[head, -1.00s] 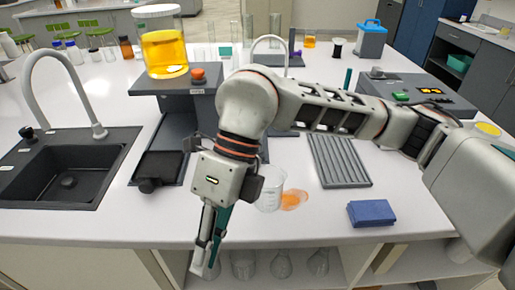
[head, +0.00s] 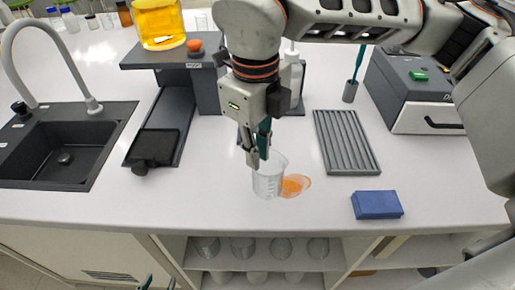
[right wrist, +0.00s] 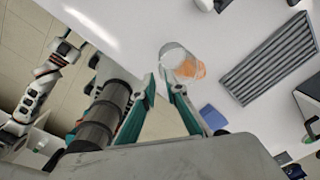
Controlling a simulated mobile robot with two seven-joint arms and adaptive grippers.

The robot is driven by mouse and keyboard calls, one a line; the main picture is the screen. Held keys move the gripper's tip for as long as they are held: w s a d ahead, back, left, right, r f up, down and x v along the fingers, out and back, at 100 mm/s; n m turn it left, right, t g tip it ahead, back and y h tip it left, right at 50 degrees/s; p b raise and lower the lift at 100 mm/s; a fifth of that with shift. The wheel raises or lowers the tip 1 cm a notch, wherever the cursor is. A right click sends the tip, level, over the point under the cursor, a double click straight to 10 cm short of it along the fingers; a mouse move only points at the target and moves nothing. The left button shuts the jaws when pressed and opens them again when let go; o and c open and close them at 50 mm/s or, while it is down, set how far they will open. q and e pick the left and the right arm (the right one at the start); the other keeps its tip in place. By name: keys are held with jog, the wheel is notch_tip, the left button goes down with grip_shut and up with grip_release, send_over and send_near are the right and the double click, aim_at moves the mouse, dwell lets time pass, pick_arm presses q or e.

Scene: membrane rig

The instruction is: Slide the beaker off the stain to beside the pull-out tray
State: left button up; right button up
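The clear beaker (head: 268,184) stands upright on the white bench, its right side overlapping the orange stain (head: 296,185). In the right wrist view, the beaker (right wrist: 172,52) is just beyond the fingertips, with the stain (right wrist: 188,69) showing beside it. The dark pull-out tray (head: 172,120) extends forward from the grey rig, left of the beaker, with a black knob at its front. My right gripper (head: 258,155) points down at the beaker's back-left rim, its fingers apart and empty. My left gripper (head: 159,284) shows only its separated fingertips at the bottom edge, below the bench front.
A blue block (head: 377,205) and a ridged grey rack (head: 347,142) are right of the stain. A dark sink (head: 62,150) is at left. A yellow-filled vessel (head: 158,22) stands on the rig. The bench between tray and beaker is clear.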

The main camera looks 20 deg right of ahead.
aim_at(257, 194)
pick_arm(q)
jog(key=shift+w+r+p, duration=0.1)
jog(key=shift+r+p, duration=0.25)
jog(key=shift+r, duration=0.1)
pick_arm(e)
notch_tip(257, 194, down, 12)
jog(key=shift+w+d, duration=0.1)
jog(key=shift+w, duration=0.05)
jog(key=shift+c, duration=0.4)
grip_shut()
